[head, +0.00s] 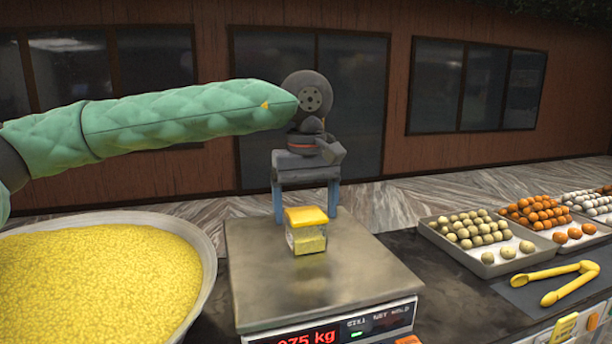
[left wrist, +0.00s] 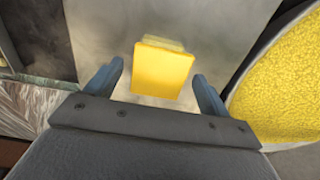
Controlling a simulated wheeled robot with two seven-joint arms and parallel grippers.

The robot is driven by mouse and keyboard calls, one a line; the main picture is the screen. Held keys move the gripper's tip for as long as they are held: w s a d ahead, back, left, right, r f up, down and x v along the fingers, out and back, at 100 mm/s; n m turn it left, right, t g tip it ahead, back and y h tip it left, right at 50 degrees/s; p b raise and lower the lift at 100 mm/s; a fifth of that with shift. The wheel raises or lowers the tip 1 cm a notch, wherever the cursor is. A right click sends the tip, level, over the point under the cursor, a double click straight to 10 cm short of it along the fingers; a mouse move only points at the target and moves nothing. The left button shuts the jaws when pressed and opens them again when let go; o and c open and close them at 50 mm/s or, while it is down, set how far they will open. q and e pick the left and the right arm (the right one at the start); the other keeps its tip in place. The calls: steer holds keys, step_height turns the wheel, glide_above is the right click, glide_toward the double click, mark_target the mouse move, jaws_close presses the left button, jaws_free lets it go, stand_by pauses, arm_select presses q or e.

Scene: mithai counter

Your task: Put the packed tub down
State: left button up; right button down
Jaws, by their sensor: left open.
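The packed tub (head: 308,238) is a small clear tub with yellow contents and a yellow lid. It stands upright on the steel plate of the weighing scale (head: 370,285). My left gripper (head: 306,210) is open behind and above the tub, its two blue-grey fingers pointing down. In the left wrist view the yellow lid (left wrist: 162,70) lies just beyond and between the open fingertips (left wrist: 160,78), with gaps on both sides. My right gripper is not in view.
A wide pan of yellow grains (head: 95,285) stands left of the scale. At right are trays of round sweets (head: 490,262) and yellow tongs (head: 560,280) on a dark mat. The scale's red display partly shows. The plate around the tub is bare.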

mark_target(307, 214)
arm_select(q)
step_height(307, 214, up, 6)
steer(key=shift+r+b, duration=0.1)
steer(key=shift+b, duration=0.85)
steer(key=shift+r, duration=0.5)
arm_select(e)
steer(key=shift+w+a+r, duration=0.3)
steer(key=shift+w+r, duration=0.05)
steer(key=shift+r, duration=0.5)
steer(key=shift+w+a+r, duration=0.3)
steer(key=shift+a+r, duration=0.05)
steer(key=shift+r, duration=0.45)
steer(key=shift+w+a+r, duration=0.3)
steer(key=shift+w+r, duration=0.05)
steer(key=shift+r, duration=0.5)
